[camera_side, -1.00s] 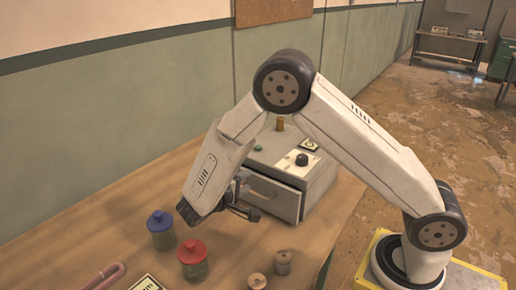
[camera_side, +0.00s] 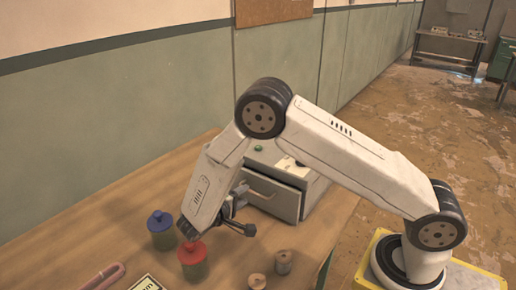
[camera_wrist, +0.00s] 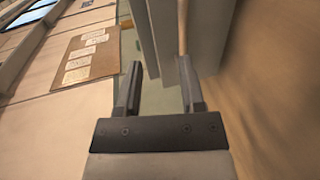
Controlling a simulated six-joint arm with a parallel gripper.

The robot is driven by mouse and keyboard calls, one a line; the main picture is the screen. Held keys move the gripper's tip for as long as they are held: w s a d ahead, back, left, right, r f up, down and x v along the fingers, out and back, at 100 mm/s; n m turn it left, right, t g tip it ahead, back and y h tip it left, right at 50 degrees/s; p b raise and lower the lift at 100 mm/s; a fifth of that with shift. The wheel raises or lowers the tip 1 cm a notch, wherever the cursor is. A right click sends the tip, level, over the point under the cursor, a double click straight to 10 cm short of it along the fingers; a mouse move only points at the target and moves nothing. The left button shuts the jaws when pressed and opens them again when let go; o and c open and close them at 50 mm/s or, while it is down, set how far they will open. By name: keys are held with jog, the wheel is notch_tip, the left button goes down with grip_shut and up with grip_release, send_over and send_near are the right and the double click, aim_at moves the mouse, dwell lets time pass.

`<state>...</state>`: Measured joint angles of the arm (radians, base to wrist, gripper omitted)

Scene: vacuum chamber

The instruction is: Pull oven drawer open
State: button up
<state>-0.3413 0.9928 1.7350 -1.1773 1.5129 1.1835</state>
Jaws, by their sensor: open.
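The oven is a pale grey box (camera_side: 316,184) on the wooden table, partly hidden behind my arm in the side view. Its drawer front (camera_side: 280,203) faces my gripper and carries a handle (camera_side: 262,194). A dark band shows above the drawer front; it looks like a gap, but I cannot tell how far the drawer is out. My gripper (camera_side: 240,222) is open and empty, in front of the drawer and apart from the handle. In the wrist view, grey panels (camera_wrist: 208,35) stand beyond the open fingers, with nothing held between them.
A blue-lidded jar (camera_side: 161,229) and a red-lidded jar (camera_side: 193,260) stand near my gripper on its left. Two small cylinders (camera_side: 283,262) (camera_side: 257,281) stand at the front. A pink tube (camera_side: 103,276) and a label card (camera_side: 148,284) lie at front left. The left tabletop is clear.

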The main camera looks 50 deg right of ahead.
aim_at(256, 195)
jog(key=shift+d+f, duration=0.75)
jog(key=shift+d, duration=0.5)
jog(key=shift+d+f, duration=0.75)
jog(key=shift+d, duration=0.45)
jog(key=shift+d+f, duration=0.75)
jog(key=shift+d, duration=0.5)
grip_shut()
